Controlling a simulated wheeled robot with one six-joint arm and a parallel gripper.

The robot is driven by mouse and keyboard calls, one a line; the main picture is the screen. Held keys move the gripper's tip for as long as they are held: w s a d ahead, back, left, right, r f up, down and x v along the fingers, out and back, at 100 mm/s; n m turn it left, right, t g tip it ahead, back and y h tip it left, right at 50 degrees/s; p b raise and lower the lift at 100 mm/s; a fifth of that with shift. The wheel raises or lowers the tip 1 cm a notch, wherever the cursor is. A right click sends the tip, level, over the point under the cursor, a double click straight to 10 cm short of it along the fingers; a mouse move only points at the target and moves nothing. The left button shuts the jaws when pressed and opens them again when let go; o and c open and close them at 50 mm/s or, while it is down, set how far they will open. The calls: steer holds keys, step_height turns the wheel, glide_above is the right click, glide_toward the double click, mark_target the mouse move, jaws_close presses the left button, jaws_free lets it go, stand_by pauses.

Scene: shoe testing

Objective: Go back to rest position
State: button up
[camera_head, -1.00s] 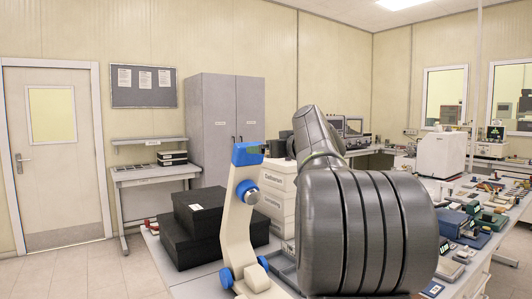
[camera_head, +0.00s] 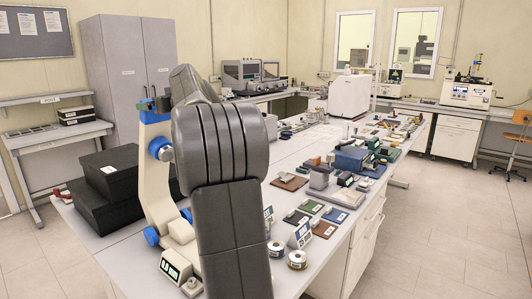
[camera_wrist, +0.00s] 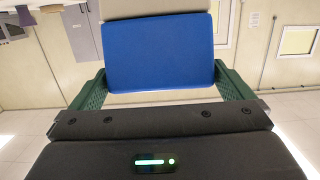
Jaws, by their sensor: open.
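My gripper (camera_wrist: 160,72) shows in the wrist view as a dark body with two green fingers standing wide apart. A flat blue block on a cream part (camera_wrist: 160,55) appears between or just beyond the fingers; I cannot tell whether they touch it. In the head view a cream device with blue joints and a blue top (camera_head: 155,180) stands upright on the table's near left. My thick dark arm rises in front and beside it, and hides most of my gripper there.
Black boxes (camera_head: 110,170) sit left of the cream device. The long table (camera_head: 322,240) carries colored sample pads (camera_head: 310,207), metal rolls (camera_head: 297,260) and a blue box (camera_head: 351,158). A grey cabinet (camera_head: 130,70) stands behind.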

steer(key=shift+p+x, duration=0.45)
steer(key=shift+x, duration=1)
steer(key=shift+s+d, duration=0.15)
steer(key=shift+d, duration=0.05)
